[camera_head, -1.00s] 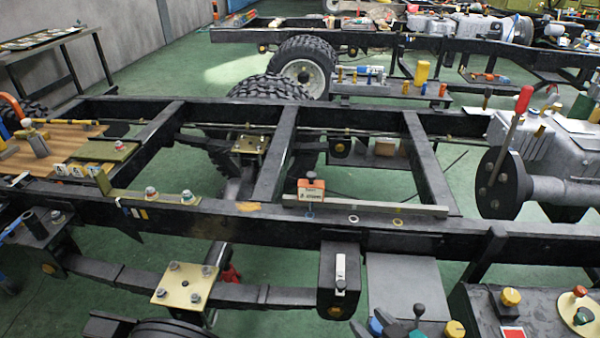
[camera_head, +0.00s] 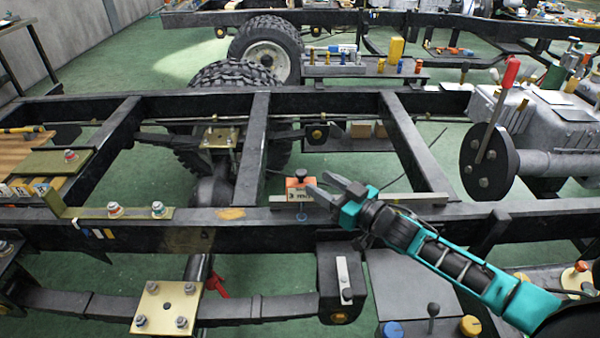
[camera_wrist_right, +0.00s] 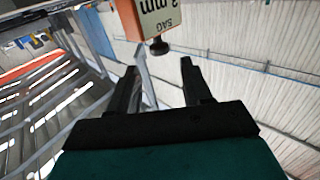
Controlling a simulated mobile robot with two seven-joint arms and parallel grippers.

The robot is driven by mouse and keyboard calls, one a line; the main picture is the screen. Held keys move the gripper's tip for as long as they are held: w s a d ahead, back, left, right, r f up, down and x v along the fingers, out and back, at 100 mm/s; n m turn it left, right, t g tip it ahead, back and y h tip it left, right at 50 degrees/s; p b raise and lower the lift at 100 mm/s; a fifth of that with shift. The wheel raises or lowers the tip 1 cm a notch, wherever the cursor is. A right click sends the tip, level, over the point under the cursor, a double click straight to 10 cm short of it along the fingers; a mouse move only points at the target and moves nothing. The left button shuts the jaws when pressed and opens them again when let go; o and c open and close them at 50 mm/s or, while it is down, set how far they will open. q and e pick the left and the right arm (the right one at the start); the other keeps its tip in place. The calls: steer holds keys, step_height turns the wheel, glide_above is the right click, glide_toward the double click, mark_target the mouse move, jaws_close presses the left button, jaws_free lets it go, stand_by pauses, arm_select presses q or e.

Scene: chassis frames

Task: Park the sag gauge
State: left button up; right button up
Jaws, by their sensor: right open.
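The sag gauge (camera_head: 299,187) is a small block with an orange top and a pale label. In the head view it sits at the left end of a grey straight bar (camera_head: 428,198) on the near chassis rail. My right gripper (camera_head: 318,186) is open just right of the gauge, its fingers pointing left toward it. In the right wrist view the gauge (camera_wrist_right: 157,17) reads "SAG 3 mm" and has a dark knob below. It lies beyond the tips of the open fingers (camera_wrist_right: 159,75), not between them. My left gripper is not in view.
The near rail (camera_head: 240,232) carries an olive bracket (camera_head: 137,212) with bolts, left of the gauge. A black disc with a red-handled lever (camera_head: 490,150) stands at the right. A gold bolted plate (camera_head: 166,308) is at the lower left. Open gaps show green floor.

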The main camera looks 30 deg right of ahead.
mark_target(305, 174)
steer(key=x, duration=0.7)
steer(key=shift+w+b, duration=0.1)
steer(key=shift+b, duration=0.3)
steer(key=shift+c, duration=0.5)
jaws_close()
